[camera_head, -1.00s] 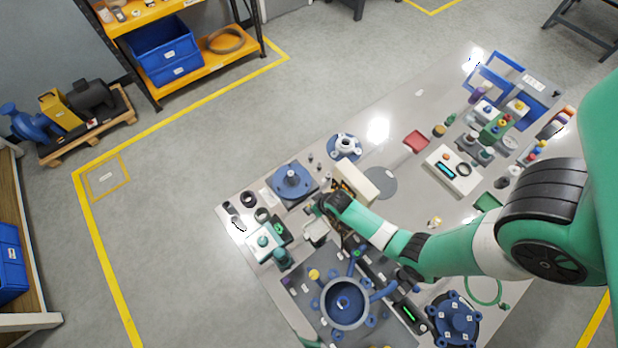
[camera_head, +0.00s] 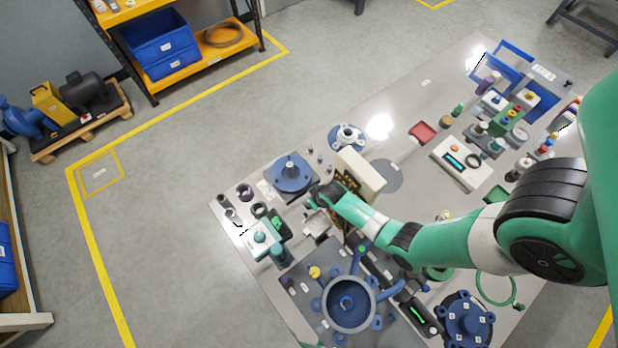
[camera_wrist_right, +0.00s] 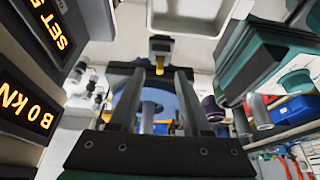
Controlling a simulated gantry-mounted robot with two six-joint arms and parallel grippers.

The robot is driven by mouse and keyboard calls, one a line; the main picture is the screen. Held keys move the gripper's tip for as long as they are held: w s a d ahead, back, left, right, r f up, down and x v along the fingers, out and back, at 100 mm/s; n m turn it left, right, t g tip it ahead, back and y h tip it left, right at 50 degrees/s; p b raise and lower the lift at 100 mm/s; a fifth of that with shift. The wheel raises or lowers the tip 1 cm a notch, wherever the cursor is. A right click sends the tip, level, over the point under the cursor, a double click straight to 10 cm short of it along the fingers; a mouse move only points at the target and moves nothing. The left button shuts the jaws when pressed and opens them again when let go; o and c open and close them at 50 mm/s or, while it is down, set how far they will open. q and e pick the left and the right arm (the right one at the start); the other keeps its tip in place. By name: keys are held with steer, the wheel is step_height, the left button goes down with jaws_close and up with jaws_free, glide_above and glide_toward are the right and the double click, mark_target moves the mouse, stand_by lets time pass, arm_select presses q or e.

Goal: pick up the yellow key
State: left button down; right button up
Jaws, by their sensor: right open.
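In the right wrist view a small yellow piece (camera_wrist_right: 160,66), which looks like the key, shows below a dark block, in line with the gap between my right fingers. I cannot tell whether it lies between the fingertips or beyond them. My right gripper (camera_wrist_right: 159,78) is open, its two dark fingers apart. In the head view my right arm reaches in from the right, and its dark wrist hides much of the gripper (camera_head: 318,200), over the left middle of the bench. The key cannot be made out there. My left gripper is not in view.
The grey bench (camera_head: 395,105) is crowded. A cream display box (camera_head: 361,173) stands close beside my right wrist. A blue pump-like part (camera_head: 291,172) lies to the left, and a round blue vessel (camera_head: 349,303) in front. The bench's back middle is fairly clear.

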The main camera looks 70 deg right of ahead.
steer(key=b+x, duration=0.1)
steer(key=x, duration=0.2)
steer(key=shift+f, duration=0.1)
jaws_close()
